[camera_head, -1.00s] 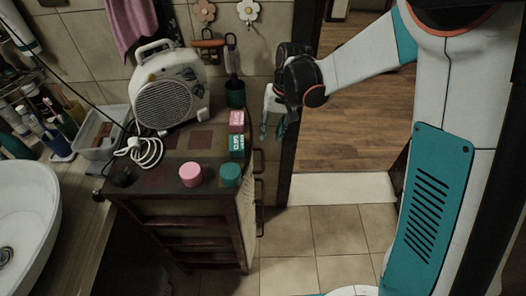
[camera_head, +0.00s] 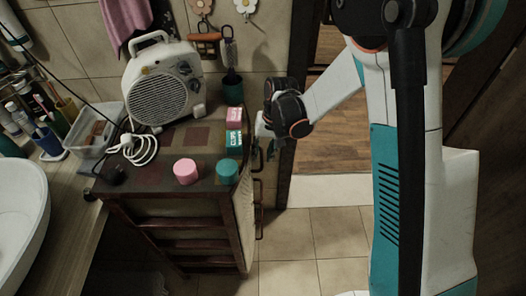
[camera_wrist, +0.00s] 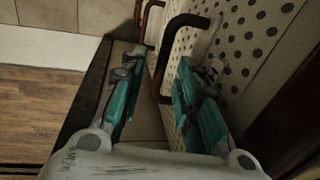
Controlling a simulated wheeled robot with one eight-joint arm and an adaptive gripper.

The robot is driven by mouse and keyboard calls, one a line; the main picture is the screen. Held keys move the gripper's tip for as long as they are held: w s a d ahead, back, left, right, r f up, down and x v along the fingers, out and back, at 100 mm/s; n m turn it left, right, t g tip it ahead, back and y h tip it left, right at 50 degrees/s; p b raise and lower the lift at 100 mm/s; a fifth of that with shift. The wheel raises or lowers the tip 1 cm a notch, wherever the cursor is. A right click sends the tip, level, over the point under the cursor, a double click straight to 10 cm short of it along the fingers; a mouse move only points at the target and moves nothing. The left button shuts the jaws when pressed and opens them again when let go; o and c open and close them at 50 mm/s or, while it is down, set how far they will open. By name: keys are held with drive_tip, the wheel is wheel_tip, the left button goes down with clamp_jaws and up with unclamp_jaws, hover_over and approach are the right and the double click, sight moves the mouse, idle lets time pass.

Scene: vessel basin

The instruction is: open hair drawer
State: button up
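A dark wooden cabinet (camera_head: 190,205) stands left of the doorway, its drawer fronts facing right. Several dark handles stick out there in a column, including a lower one (camera_head: 259,222). The wrist view shows pale drawer fronts with dark dots (camera_wrist: 245,45), a near reddish-brown handle (camera_wrist: 160,75) and a farther one (camera_wrist: 146,18). My gripper (camera_wrist: 157,78) is open, with teal fingers spread. The near handle shows in the gap, closer to the right finger; I cannot tell if they touch. In the head view my gripper (camera_head: 264,146) is beside the cabinet's upper right edge, its fingers partly hidden.
A heater (camera_head: 165,85), pink and teal jars (camera_head: 186,171), small boxes (camera_head: 234,130) and a cup with a brush (camera_head: 232,88) stand on the cabinet. A sink (camera_head: 20,210) is at left. Tiled floor (camera_head: 315,245) is free right of the cabinet.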

clamp_jaws()
drive_tip(key=shift+d, duration=0.15)
drive_tip(key=d+b, duration=0.1)
drive_tip(key=d, duration=2.2)
drive_tip(key=shift+s+d, duration=0.15)
drive_tip(key=shift+s, duration=0.25)
unclamp_jaws()
wheel_tip(320, 180, up, 12)
drive_tip(key=d, duration=0.2)
drive_tip(key=shift+d, duration=0.15)
